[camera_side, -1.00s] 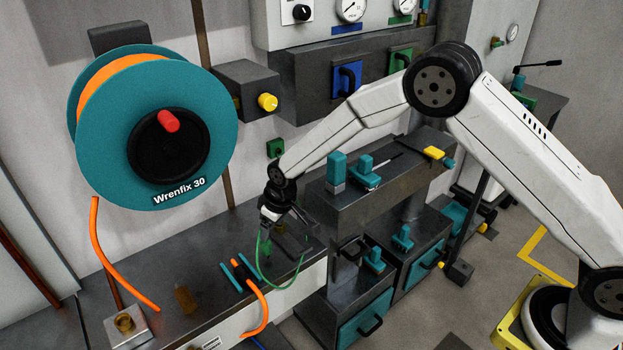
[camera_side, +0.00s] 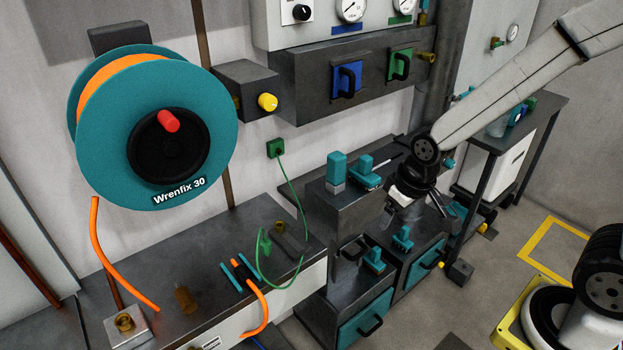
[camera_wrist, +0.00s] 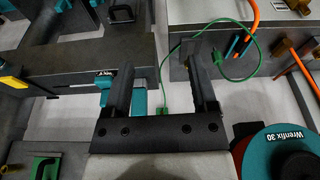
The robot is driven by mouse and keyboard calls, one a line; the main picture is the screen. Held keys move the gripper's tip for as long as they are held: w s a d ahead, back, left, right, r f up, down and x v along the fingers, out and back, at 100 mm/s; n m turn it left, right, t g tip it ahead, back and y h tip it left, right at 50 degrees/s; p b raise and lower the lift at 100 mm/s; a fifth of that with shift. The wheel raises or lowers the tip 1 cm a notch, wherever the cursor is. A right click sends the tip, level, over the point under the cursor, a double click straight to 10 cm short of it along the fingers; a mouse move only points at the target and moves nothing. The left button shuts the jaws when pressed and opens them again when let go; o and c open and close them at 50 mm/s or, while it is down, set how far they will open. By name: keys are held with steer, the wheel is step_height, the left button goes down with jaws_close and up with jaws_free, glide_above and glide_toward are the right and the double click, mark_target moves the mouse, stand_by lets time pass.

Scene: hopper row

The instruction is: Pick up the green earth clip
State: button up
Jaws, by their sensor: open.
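The green earth clip (camera_side: 264,244) is on the grey bench at the left, beside the teal and orange pieces. In the wrist view it shows at upper right (camera_wrist: 217,57). A thin green cable (camera_side: 291,190) loops from it to a green wall socket (camera_side: 276,148). My gripper (camera_side: 412,214) is open and empty, well to the right of the clip, over the lower dark cabinets. The wrist view shows its two fingers apart (camera_wrist: 157,65), with the clip beyond the right finger.
The bench (camera_side: 205,262) holds a bent orange hose (camera_side: 256,308) and brass fittings (camera_side: 185,299). A raised dark block (camera_side: 352,205) with teal tools stands between my gripper and the bench. A large teal reel (camera_side: 210,125) hangs at the left.

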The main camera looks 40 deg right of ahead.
steer(key=shift+m, duration=0.3)
steer(key=s, duration=0.2)
steer(key=s+d, duration=0.1)
steer(key=s, duration=0.1)
steer(key=shift+s+d+r, duration=0.1)
steer(key=shift+s, duration=0.15)
steer(key=shift+o, duration=0.5)
steer(key=shift+w, duration=0.15)
steer(key=n+g, duration=0.1)
steer(key=n, duration=0.3)
glide_above(265, 242)
steer(key=s+d, duration=0.1)
step_height(265, 242, down, 12)
steer(key=shift+r, duration=0.25)
steer(key=shift+w+a+f+n+g, duration=0.2)
steer(key=shift+a+f+n+g, duration=0.1)
steer(key=shift+a+f, duration=0.05)
steer(key=shift+w+f, duration=0.1)
steer(key=shift+f, duration=1.2)
